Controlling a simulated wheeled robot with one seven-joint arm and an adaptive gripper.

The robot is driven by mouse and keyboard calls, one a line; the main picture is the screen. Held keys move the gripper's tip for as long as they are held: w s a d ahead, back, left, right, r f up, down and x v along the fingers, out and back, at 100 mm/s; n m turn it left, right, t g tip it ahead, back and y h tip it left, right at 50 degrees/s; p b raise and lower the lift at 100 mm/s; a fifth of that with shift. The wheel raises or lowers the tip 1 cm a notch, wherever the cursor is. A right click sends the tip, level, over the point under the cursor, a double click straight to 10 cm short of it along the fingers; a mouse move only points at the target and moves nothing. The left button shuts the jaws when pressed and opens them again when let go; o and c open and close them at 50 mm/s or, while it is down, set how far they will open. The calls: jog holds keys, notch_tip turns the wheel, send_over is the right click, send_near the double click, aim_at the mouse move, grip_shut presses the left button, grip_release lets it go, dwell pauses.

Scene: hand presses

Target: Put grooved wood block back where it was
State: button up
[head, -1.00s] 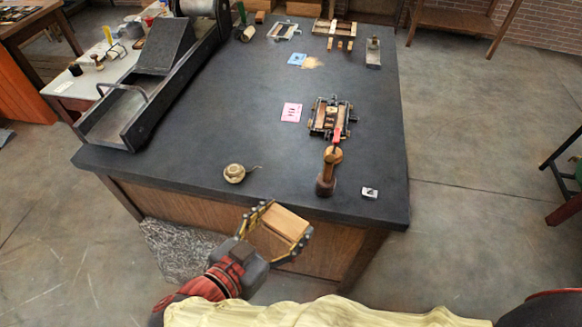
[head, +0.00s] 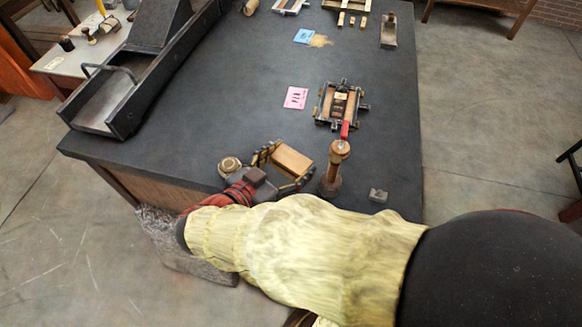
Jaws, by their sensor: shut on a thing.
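The grooved wood block (head: 291,161) is a light brown rectangular piece between the fingers of my gripper (head: 284,164). My gripper is shut on it and appears over the front part of the dark tabletop (head: 235,115). I cannot tell how high the block is above the surface. Its grooves are too small to make out. The wrist and sleeve of my arm cover the table's front edge.
A twine ball (head: 230,166) is just left of my gripper. A wooden-handled tool (head: 332,170) stands close on its right, with a small metal piece (head: 378,195) beyond. A small press frame (head: 341,104) and pink card (head: 296,98) lie farther back. The table's middle left is clear.

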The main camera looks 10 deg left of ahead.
aim_at(291, 160)
jog(key=w+f, duration=0.1)
jog(key=w+f+b, duration=0.1)
jog(key=f, duration=0.1)
jog(key=w+f, duration=0.2)
jog(key=shift+a+f+b, duration=0.25)
jog(key=shift+a+b, duration=0.05)
jog(key=shift+a, duration=0.05)
jog(key=shift+w+f+b, duration=0.15)
jog(key=shift+f+b, duration=0.25)
jog(key=shift+f, duration=0.45)
jog(key=shift+w+f+b, duration=0.1)
jog(key=shift+f+b, duration=0.25)
jog(key=shift+f, duration=0.45)
jog(key=shift+f+b, duration=0.2)
jog(key=shift+b, duration=0.15)
jog(key=o, duration=1.2)
jog(key=shift+r+p, duration=0.2)
jog(key=shift+p, duration=0.1)
jog(key=shift+s+a+r, duration=0.15)
jog(key=shift+s+r, duration=0.05)
jog(key=p+v, duration=0.3)
jog(key=v, duration=0.8)
jog(key=shift+s+a, duration=0.1)
jog(key=shift+s, duration=0.15)
